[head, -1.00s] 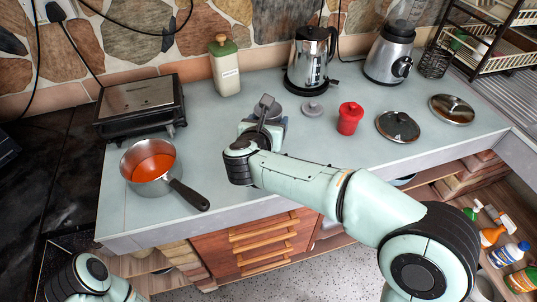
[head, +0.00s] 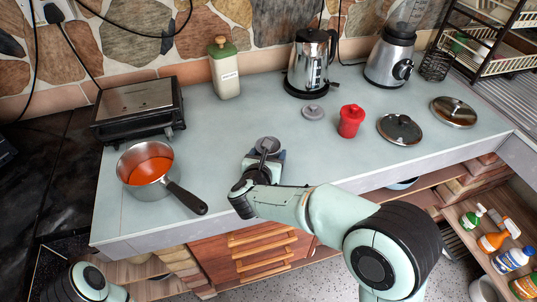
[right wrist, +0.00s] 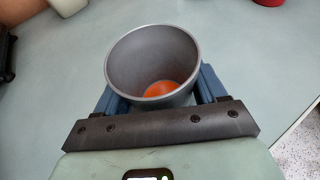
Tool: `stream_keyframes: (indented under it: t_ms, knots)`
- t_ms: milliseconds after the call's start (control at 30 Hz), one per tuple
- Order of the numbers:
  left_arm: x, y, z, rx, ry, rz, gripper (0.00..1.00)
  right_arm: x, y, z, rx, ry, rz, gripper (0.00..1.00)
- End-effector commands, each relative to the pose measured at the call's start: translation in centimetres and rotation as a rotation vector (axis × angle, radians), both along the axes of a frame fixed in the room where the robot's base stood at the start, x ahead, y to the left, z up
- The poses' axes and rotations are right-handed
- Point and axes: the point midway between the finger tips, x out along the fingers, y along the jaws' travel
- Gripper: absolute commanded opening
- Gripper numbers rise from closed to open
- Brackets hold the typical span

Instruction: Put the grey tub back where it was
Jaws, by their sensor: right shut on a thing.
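The grey tub (head: 267,144) is in my right gripper (head: 264,156), over the front middle of the counter in the head view. In the right wrist view the open tub (right wrist: 152,62) sits between the two blue fingers of the gripper (right wrist: 160,92), which is shut on it. An orange-red patch shows at the bottom inside it. I cannot tell whether its base touches the counter. A small grey lid (head: 313,112) lies on the counter behind and right of the tub. My left gripper is out of view; only part of that arm shows at bottom left.
A red jar (head: 351,121) and two glass lids (head: 399,129) lie right. A green-lidded canister (head: 225,72), kettle (head: 310,65) and blender (head: 390,57) line the back.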

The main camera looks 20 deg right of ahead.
Motion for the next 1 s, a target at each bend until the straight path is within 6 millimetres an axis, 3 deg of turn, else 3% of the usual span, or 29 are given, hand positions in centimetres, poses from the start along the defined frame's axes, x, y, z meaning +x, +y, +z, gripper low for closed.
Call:
stream_keyframes:
  t_ms: [167,200,233,267,667,1000]
  knots:
    - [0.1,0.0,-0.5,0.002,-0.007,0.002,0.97,0.0,0.0,-0.4,0.001,0.000,0.000,0.32]
    - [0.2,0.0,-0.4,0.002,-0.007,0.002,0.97,0.0,0.0,-0.3,0.000,0.000,0.000,0.84]
    - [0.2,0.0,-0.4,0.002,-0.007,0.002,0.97,0.0,0.0,-0.3,0.000,0.000,0.000,0.93]
    - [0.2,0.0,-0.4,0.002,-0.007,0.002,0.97,0.0,0.0,-0.3,0.000,0.000,0.000,0.96]
    - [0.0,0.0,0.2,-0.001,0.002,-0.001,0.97,0.0,0.1,0.3,0.000,-0.001,0.001,0.96]
    - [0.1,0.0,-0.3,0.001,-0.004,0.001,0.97,-5.8,3.2,2.8,0.002,-0.002,0.005,0.96]
